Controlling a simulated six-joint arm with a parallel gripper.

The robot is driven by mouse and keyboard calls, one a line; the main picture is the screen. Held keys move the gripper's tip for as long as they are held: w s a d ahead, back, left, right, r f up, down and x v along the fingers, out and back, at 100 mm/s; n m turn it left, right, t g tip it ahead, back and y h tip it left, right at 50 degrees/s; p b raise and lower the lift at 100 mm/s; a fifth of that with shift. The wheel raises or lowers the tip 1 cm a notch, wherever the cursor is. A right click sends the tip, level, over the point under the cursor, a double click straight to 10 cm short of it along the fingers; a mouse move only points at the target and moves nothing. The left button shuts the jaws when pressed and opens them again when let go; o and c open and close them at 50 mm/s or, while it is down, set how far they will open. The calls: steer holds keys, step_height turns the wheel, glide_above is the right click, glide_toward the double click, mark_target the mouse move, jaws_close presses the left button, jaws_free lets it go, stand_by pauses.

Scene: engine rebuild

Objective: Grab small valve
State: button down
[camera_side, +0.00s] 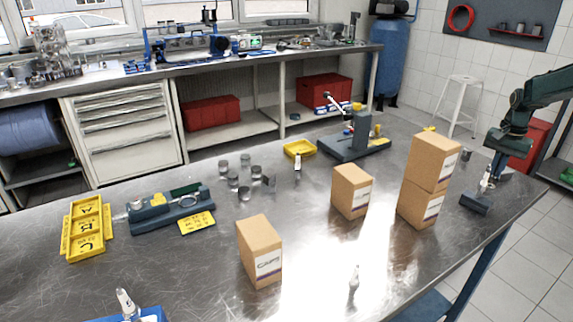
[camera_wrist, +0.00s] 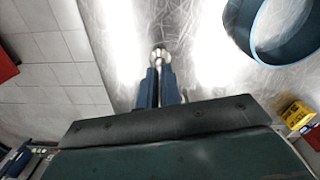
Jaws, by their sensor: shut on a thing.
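My gripper (camera_wrist: 160,80) is shut on a small metallic piece (camera_wrist: 158,53), which appears to be the small valve. Its round, shiny end sticks out past the blue fingertips in the wrist view. The rest of it is hidden between the fingers. In the side view my gripper (camera_side: 497,163) is low at the right end of the metal table (camera_side: 320,215), pointing down. The held piece is too small there to make out clearly.
A dark block (camera_side: 476,203) with a pale upright piece stands near my gripper. Stacked cardboard boxes (camera_side: 428,165) stand to its left. A blue ring-shaped rim (camera_wrist: 285,30) shows at upper right in the wrist view. The table's right edge is close.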

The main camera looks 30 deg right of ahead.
step_height(320, 180, up, 19)
stand_by(0.5)
steer(key=shift+f, duration=0.1)
stand_by(0.5)
